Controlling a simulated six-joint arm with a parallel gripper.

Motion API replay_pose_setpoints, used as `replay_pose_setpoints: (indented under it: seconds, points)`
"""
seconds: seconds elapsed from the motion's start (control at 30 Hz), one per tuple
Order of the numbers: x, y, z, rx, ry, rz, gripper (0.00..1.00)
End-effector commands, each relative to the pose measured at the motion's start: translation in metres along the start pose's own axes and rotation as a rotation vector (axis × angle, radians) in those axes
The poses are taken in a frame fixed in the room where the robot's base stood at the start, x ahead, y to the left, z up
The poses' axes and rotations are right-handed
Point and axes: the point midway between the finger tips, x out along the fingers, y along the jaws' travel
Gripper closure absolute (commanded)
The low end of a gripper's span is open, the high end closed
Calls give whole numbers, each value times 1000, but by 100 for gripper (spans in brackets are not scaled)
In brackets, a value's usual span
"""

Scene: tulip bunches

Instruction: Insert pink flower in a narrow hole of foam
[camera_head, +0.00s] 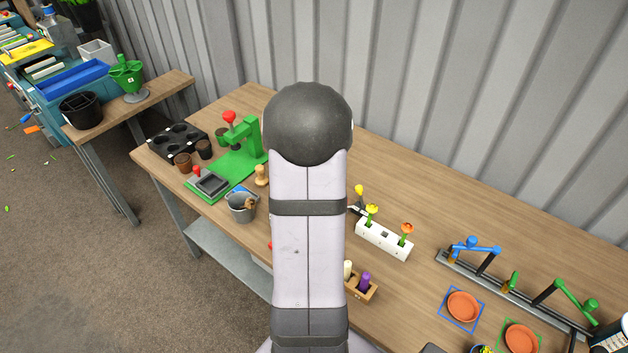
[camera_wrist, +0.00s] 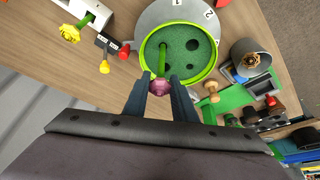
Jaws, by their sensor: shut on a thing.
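The pink flower (camera_wrist: 160,87) is between the fingertips of my gripper (camera_wrist: 160,95) in the wrist view, with the gripper shut on it. Its green stem (camera_wrist: 162,58) points away from me, over the round green foam (camera_wrist: 178,65). The foam sits in a bright green rim on a grey numbered disc (camera_wrist: 150,28). Dark holes of different sizes show in the foam, including one on the right (camera_wrist: 195,41). The stem's far end appears near a dark spot; I cannot tell whether it is inside a hole. In the head view my arm hides the gripper, pink flower and foam.
A white block (camera_head: 383,240) holds yellow and orange flowers right of my arm. A metal bucket (camera_head: 241,207) and a green press (camera_head: 235,160) stand left. A wooden holder (camera_head: 361,288) and a rail with coloured handles (camera_head: 510,290) lie right.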

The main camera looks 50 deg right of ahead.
Motion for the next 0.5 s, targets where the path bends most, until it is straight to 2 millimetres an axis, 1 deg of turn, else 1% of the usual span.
replay_pose_setpoints:
  seconds: [0.5]
  points:
    - [12,0,5,0,-1,0,97]
